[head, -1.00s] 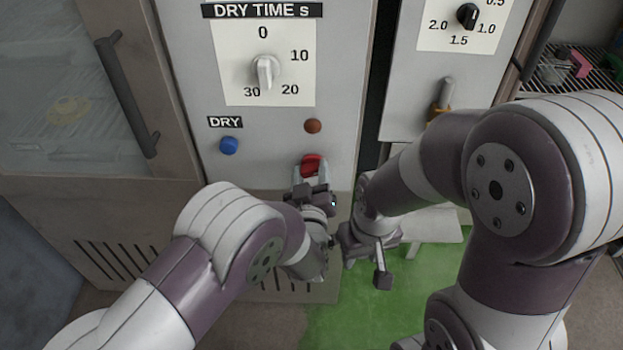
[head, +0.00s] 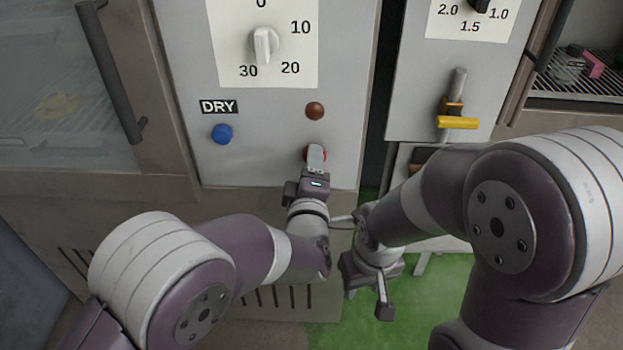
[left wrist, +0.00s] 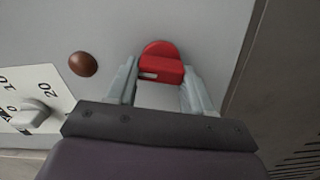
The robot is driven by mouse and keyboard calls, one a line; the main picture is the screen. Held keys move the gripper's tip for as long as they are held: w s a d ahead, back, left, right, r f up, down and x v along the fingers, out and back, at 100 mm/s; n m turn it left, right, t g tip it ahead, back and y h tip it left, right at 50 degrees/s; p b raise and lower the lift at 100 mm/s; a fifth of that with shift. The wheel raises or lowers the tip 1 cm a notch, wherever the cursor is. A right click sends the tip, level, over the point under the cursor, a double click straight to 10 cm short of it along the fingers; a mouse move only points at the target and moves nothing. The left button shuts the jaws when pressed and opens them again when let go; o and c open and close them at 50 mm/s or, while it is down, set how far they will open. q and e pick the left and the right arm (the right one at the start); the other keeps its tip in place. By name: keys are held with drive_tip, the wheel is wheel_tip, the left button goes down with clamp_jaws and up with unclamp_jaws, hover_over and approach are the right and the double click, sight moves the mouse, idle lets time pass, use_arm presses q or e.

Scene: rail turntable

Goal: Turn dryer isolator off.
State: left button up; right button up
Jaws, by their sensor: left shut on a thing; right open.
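The red isolator handle (head: 324,154) is low on the dryer panel, under the brown-red lamp and mostly hidden behind my left gripper. In the left wrist view the red handle (left wrist: 161,68) sits on a round red base, between the two grey fingertips. My left gripper (head: 316,158) is shut on this handle. In the left wrist view its fingers (left wrist: 160,85) lie on either side of the handle. My right gripper (head: 365,268) is open and empty, low in front of the gap between the cabinets, apart from the panel.
Above the handle are the brown-red lamp (head: 315,110), the blue DRY button (head: 221,133) and the white dry-time dial (head: 264,44). A yellow-handled lever (head: 458,123) is on the right cabinet. An oven-like door with a dark bar handle (head: 108,72) is at left. Green floor lies below.

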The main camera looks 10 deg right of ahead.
use_arm(q)
drive_tip(key=n+b, duration=0.3)
drive_tip(key=shift+r, duration=0.15)
use_arm(e)
wheel_tip(320, 180, down, 4)
drive_tip(key=shift+r, duration=0.1)
use_arm(q)
drive_tip(key=shift+w+r, duration=0.1)
